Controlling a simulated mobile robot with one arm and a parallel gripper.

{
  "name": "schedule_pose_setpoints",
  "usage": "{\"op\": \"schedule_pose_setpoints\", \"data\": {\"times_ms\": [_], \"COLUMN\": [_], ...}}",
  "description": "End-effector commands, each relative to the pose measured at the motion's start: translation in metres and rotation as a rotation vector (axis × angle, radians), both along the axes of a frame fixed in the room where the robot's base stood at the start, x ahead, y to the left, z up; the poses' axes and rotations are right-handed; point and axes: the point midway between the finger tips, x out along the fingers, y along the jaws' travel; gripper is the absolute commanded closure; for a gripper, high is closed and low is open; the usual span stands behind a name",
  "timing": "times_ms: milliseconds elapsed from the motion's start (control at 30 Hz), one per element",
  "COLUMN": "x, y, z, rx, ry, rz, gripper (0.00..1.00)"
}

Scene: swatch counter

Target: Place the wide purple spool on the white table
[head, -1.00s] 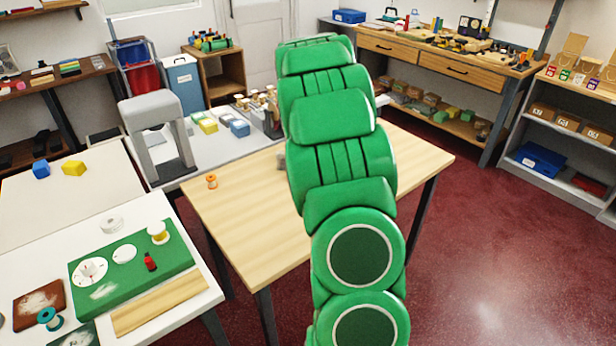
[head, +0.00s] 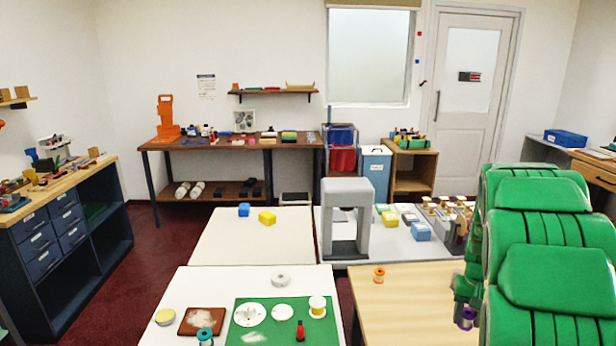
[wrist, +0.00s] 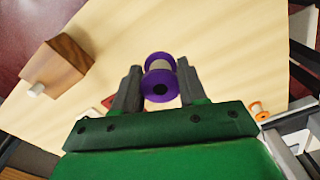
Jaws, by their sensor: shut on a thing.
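My gripper (wrist: 157,84) is shut on the purple spool (wrist: 160,87), which has purple flanges and a pale middle and sits between the two fingers in the wrist view. In the head view the spool (head: 466,319) shows at the lower right, beside my green arm and over the wooden table (head: 400,310). The wrist view shows bare wood behind it. The white table (head: 172,290) is at the lower left of the wooden one. It bears a green mat (head: 272,338), white discs, a red bottle (head: 300,331), a teal spool (head: 205,336) and a white-and-yellow spool (head: 317,306).
An orange spool (head: 379,275) stands on the wooden table. A wooden block (wrist: 58,65) lies there in the wrist view. A cream table (head: 222,245) behind holds blue and yellow blocks, and a grey press (head: 347,215) stands beside it. The white table's back left is clear.

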Motion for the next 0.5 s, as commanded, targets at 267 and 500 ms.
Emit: {"op": "schedule_pose_setpoints", "data": {"times_ms": [267,500], "x": [0.037,0.061], "y": [0.075,0.142], "z": [-0.014,-0.024], "rx": [0.0,0.0], "ry": [0.001,0.0], "rz": [0.117,0.211], "gripper": [0.92,0.92]}}
